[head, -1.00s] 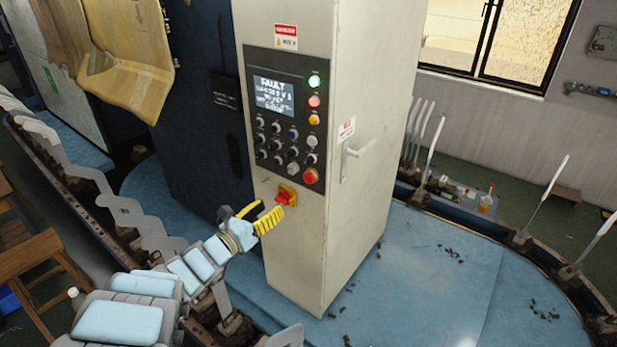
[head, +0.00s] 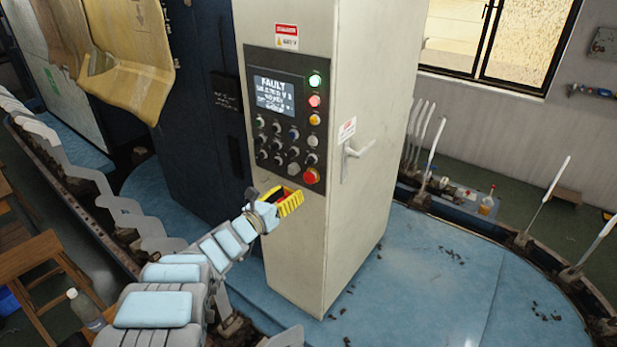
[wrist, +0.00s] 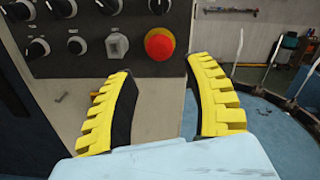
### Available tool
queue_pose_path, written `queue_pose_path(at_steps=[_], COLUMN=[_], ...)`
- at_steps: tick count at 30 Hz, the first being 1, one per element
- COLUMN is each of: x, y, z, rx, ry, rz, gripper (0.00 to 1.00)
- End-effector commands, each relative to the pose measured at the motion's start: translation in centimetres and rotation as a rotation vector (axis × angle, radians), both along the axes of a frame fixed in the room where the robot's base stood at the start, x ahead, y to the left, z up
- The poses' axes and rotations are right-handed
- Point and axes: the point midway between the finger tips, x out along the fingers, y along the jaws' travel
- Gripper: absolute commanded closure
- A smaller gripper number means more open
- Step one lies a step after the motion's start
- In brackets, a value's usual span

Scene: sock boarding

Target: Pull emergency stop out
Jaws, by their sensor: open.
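The emergency stop, a red mushroom button (head: 311,177), sits at the lower right corner of the dark control panel (head: 287,118). In the wrist view the red button (wrist: 159,43) shows on its yellow collar, just beyond and above the gap between my fingers. My gripper (head: 288,201) is just below and left of the button, in front of the cabinet. The wrist view shows my gripper (wrist: 163,95) open with its yellow ribbed fingers apart and nothing between them. The fingers do not appear to touch the button.
The red-and-yellow switch below the panel is mostly hidden behind my gripper. The screen (head: 274,96) reads FAULT.

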Motion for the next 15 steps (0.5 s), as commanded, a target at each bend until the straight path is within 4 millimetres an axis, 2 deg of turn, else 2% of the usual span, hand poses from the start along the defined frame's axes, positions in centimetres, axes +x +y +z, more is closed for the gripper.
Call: queue_pose_path(at_steps=[15], x=[3.6], y=[-2.8], z=[0.1], rx=[-0.001], ry=[-0.005], rz=[-0.002], gripper=[0.48])
